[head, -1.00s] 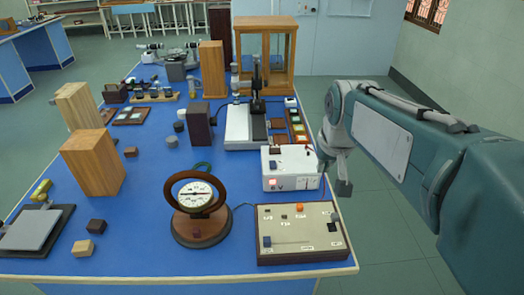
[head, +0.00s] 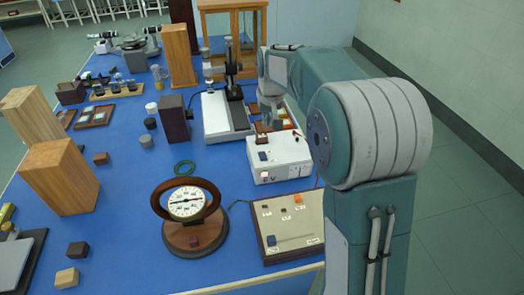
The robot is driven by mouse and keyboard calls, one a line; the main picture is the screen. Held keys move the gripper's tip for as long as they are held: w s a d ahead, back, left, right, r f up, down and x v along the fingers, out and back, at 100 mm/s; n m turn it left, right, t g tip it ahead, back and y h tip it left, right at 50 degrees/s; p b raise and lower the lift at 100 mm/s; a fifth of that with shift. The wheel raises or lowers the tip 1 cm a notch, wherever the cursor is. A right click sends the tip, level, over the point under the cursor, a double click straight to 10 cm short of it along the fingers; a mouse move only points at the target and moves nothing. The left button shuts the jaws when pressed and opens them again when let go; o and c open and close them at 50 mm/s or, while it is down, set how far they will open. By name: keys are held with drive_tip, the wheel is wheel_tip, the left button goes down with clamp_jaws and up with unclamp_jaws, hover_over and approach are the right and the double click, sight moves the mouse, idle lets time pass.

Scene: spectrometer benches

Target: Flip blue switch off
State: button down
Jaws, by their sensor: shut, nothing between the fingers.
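A white power box (head: 292,164) stands on the blue bench. A small dark blue switch (head: 262,156) sits on its top at the left, and a red light shows on its front. The switch's exact tilt is too small to tell. My gripper (head: 268,124) is shut and empty. It points down behind the power box in the picture, above and slightly right of the switch, apart from it. My arm hides part of the area at the box's right.
A beige panel (head: 295,228) with a dark blue part and an orange knob lies in front of the box. A round dial gauge (head: 187,203) stands at left. A microscope-like instrument (head: 222,112) and glass-fronted wooden case (head: 230,25) stand behind. Blue bench is clear between gauge and box.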

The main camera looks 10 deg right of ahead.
drive_tip(key=shift+a, duration=0.15)
approach(263, 157)
drive_tip(key=x, duration=0.7)
drive_tip(key=shift+w+r, duration=0.15)
drive_tip(key=shift+w, duration=0.15)
drive_tip(key=shift+f, duration=0.5)
drive_tip(key=shift+s+f, duration=0.2)
drive_tip(key=shift+f, duration=0.2)
drive_tip(key=shift+r, duration=0.1)
drive_tip(key=shift+w, duration=0.15)
